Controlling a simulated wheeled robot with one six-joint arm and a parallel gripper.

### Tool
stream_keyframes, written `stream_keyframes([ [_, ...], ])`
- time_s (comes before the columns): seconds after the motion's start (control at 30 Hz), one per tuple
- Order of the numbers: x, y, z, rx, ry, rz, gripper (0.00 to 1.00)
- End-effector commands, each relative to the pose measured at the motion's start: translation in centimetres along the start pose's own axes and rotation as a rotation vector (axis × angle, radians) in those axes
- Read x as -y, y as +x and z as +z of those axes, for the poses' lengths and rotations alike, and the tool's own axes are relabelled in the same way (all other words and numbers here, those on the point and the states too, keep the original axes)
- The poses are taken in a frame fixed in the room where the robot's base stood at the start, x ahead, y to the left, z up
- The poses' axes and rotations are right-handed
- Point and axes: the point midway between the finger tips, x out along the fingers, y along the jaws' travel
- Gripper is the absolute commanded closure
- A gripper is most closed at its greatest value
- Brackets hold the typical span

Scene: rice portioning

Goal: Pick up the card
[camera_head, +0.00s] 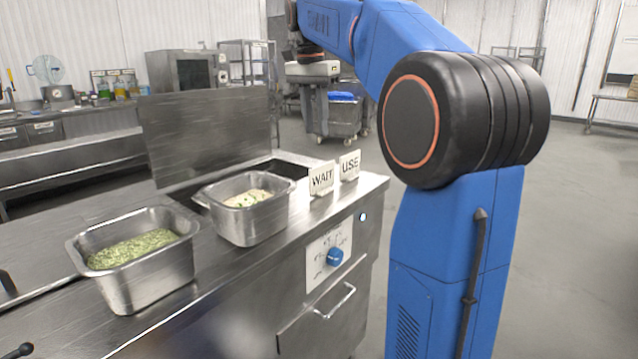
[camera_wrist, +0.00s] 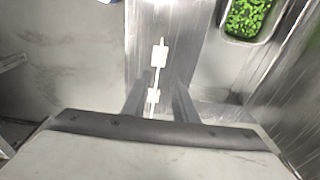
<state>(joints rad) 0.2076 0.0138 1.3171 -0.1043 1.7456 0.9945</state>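Two white cards stand upright on the right end of the steel counter in the head view. The left one reads WAIT (camera_head: 321,178) and the right one reads USE (camera_head: 350,166). My gripper (camera_head: 314,112) hangs above and behind them, pointing down. In the wrist view my gripper (camera_wrist: 159,92) is open with nothing held. Two white cards show there from above, one ahead of the fingers (camera_wrist: 159,55) and one between them in the picture (camera_wrist: 153,96). Their lettering cannot be read there, and whether the fingers are level with a card is unclear.
The steel counter (camera_head: 205,290) holds a pan of green herbs (camera_head: 190,230) and a pan of pale food (camera_head: 278,226). A raised steel lid (camera_head: 205,135) stands behind them. A knob (camera_head: 335,257) is on the front. Open floor lies right of the counter.

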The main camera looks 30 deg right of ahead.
Motion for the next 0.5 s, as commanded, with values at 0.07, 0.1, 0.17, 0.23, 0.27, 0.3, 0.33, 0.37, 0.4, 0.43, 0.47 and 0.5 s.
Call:
stream_keyframes([
  [0.07, -0.1, 1.5, 0.0, 0.001, 0.000, 0.002, 0.74],
  [0.1, -0.1, 2.3, 0.0, 0.002, 0.000, 0.003, 0.74],
  [0.17, -0.1, 3.3, 0.0, 0.002, 0.000, 0.003, 0.74],
  [0.23, -0.1, 4.6, 0.0, 0.001, 0.000, 0.002, 0.74],
  [0.27, -0.1, 5.1, 0.0, 0.002, 0.000, 0.003, 0.74],
  [0.3, -0.1, 5.8, 0.0, 0.001, 0.000, 0.002, 0.74],
  [0.33, -0.1, 6.3, 0.0, 0.002, 0.000, 0.003, 0.74],
  [0.37, -0.1, 6.7, 0.0, 0.002, 0.000, 0.002, 0.74],
  [0.4, -0.1, 7.3, 0.0, 0.001, 0.000, 0.001, 0.74],
  [0.43, -0.1, 7.7, 0.0, 0.001, 0.000, 0.002, 0.74],
  [0.47, -0.1, 8.0, 0.0, 0.001, 0.000, 0.002, 0.74],
  [0.5, -0.1, 8.3, 0.0, 0.001, 0.000, 0.001, 0.74],
])
